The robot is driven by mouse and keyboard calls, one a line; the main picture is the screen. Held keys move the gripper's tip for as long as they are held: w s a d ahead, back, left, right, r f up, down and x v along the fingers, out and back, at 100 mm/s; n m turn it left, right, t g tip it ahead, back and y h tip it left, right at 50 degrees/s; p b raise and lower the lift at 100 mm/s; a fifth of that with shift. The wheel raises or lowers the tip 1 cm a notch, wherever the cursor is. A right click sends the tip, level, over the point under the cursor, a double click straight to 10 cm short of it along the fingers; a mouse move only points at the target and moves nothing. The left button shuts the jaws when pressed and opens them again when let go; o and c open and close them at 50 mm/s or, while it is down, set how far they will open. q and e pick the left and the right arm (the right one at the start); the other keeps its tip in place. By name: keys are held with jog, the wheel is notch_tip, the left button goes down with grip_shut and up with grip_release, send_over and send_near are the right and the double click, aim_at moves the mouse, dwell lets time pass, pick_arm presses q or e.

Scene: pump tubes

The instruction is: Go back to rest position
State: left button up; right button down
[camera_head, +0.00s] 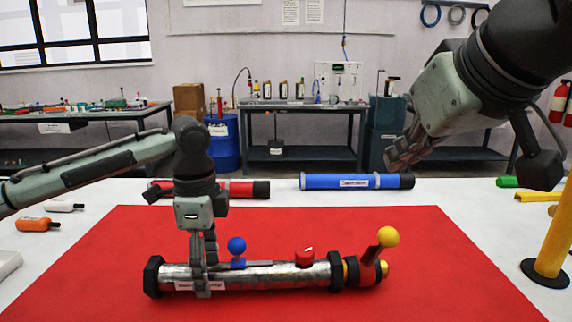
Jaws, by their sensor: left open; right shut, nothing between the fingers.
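My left gripper (203,268) points down over the left part of a silver pump tube (270,276). Its fingers are open and overlap the tube in this view. The tube lies on a red mat (420,250) and has black end collars, a blue ball knob (236,245), a red knob (305,257) and a red lever with a yellow ball (388,237) at its right end. My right gripper (398,160) is shut and empty, raised at the upper right, clear of the table.
A blue tube (355,181) and a red tube (235,189) lie behind the mat. An orange bottle (37,224) lies at the left. A yellow post (556,235) stands at the right edge. The mat's front right is clear.

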pick_arm(q)
notch_tip(320, 180, up, 9)
notch_tip(320, 180, down, 12)
jog(key=shift+r, duration=0.3)
pick_arm(e)
send_over(388, 242)
notch_tip(388, 242, down, 7)
jog(key=shift+d, duration=0.1)
jog(key=shift+f, duration=0.4)
